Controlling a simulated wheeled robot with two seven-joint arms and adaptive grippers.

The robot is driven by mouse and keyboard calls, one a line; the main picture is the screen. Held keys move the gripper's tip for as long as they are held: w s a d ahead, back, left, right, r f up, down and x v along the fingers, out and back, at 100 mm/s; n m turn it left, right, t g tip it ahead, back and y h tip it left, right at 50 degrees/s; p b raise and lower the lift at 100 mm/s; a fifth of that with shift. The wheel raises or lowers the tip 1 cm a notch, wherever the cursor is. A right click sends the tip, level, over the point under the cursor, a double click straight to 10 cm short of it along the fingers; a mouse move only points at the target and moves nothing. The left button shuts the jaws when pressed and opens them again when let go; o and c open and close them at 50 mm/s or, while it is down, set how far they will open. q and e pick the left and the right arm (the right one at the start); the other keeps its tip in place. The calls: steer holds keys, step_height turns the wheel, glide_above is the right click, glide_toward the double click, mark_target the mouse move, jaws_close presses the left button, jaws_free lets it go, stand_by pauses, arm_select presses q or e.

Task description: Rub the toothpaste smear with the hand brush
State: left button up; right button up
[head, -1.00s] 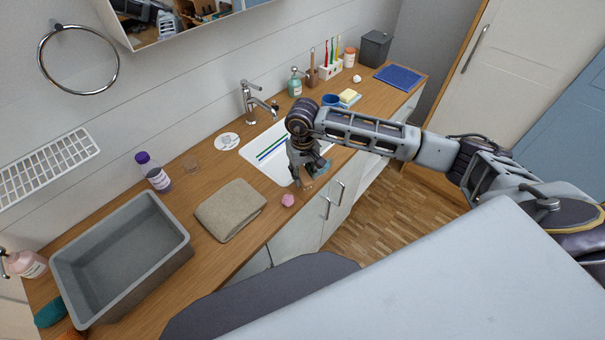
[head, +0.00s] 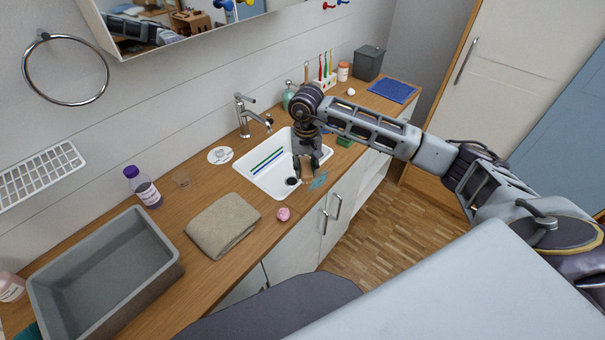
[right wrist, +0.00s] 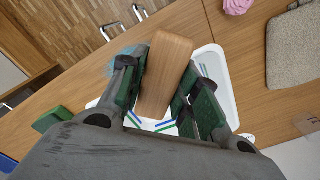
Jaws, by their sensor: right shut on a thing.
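My right gripper (head: 307,160) is shut on the wooden hand brush (head: 308,174) and holds it over the front right of the white sink (head: 248,176). In the right wrist view the brush's plain wooden back (right wrist: 168,72) lies between the green-padded fingers (right wrist: 166,85); its bristles are hidden. A streaky teal patch (head: 319,181), which looks like the toothpaste smear, is at the counter's front edge, just right of the brush. It also shows in the right wrist view (right wrist: 121,64), beside one finger. I cannot tell whether the brush touches it. My left gripper is out of view.
Straight blue and green stripes (head: 266,161) lie in the sink. A pink lump (head: 283,214), a folded beige cloth (head: 222,226) and a grey basin (head: 105,275) are to the left. The tap (head: 247,115) stands behind the sink. A green block (head: 345,141) is to the right.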

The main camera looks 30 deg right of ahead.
steer(key=shift+s+d+r+m, duration=0.15)
steer(key=shift+m, duration=0.65)
steer(key=m, duration=0.3)
steer(key=shift+s+d, duration=0.15)
steer(key=shift+s, duration=0.2)
steer(key=shift+m, duration=0.4)
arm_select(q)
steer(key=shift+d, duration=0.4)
arm_select(e)
steer(key=shift+m, duration=0.3)
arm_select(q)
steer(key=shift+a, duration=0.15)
